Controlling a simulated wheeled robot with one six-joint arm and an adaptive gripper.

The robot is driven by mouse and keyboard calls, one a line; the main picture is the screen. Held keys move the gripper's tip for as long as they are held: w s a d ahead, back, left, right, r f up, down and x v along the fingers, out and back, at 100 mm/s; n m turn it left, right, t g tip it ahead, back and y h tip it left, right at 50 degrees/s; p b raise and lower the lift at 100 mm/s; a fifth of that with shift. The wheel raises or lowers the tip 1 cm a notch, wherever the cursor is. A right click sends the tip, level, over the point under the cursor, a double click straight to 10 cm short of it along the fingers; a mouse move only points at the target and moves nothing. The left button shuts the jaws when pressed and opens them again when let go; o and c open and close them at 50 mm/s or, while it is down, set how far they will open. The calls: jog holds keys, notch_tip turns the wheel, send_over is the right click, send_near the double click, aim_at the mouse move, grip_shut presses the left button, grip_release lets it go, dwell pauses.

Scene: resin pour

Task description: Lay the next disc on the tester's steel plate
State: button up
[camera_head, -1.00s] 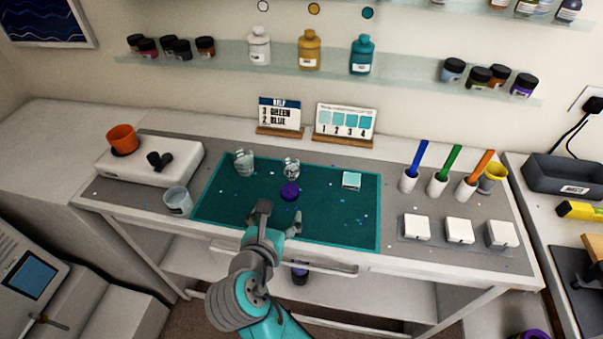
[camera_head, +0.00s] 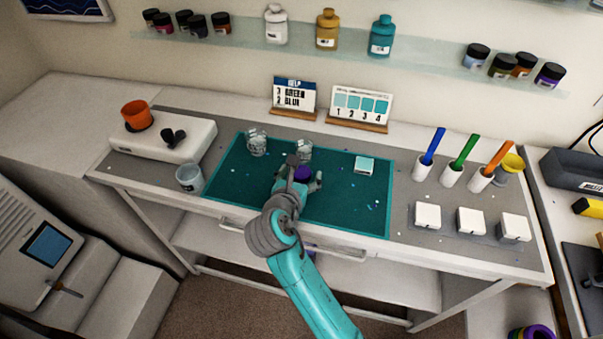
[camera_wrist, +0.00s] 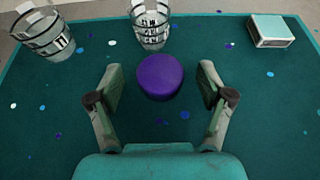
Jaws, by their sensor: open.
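A short, round purple piece (camera_wrist: 160,76) with a flat top, disc-like or lid-like, stands on the teal mat (camera_wrist: 40,140). It also shows in the head view (camera_head: 302,174), partly behind my gripper. My gripper (camera_wrist: 161,78) is open, with one finger on each side of the purple piece. Gaps show between it and both fingers in the wrist view. I cannot pick out the tester or its steel plate for sure. A pale machine with a blue screen (camera_head: 48,244) stands at the lower left.
Two clear cups (camera_head: 257,143) (camera_wrist: 151,28) stand behind the purple piece. A small pale-teal box (camera_head: 364,165) lies right of it. Small flecks dot the mat. A third cup (camera_head: 189,178) stands at its left. White blocks (camera_head: 427,216) and coloured-handled tools (camera_head: 463,150) stand at the right.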

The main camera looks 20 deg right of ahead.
jog(key=shift+w+f, duration=0.1)
jog(key=c, duration=1.3)
